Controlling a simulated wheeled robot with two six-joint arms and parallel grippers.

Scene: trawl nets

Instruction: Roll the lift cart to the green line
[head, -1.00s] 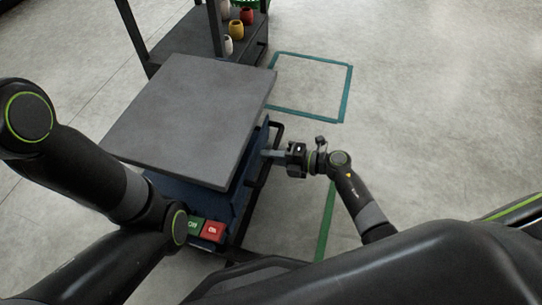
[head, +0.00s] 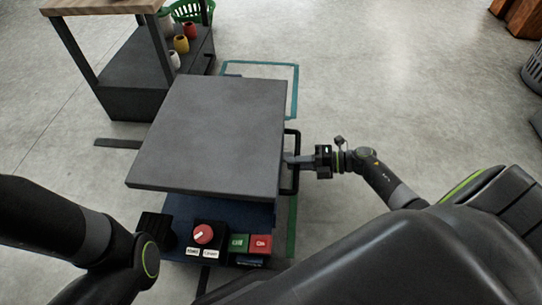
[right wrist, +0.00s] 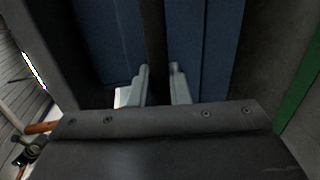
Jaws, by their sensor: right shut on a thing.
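The lift cart has a flat grey top (head: 215,130), a blue base (head: 225,208) and a black handle bar (head: 296,182) on its right side. My right gripper (head: 290,161) reaches in from the right and is shut on that bar; in the right wrist view its fingers (right wrist: 159,85) close about a dark upright bar in front of the blue base. The green line (head: 292,225) runs on the floor just right of the cart, partly hidden by the handle; it also shows in the right wrist view (right wrist: 302,88). My left arm shows at lower left, but its gripper is out of view.
A control panel with a red knob (head: 203,234) and green and red buttons (head: 260,243) sits at the cart's near end. A dark shelf bench (head: 140,80) with cups stands behind left. A teal floor outline (head: 296,92) lies behind the cart.

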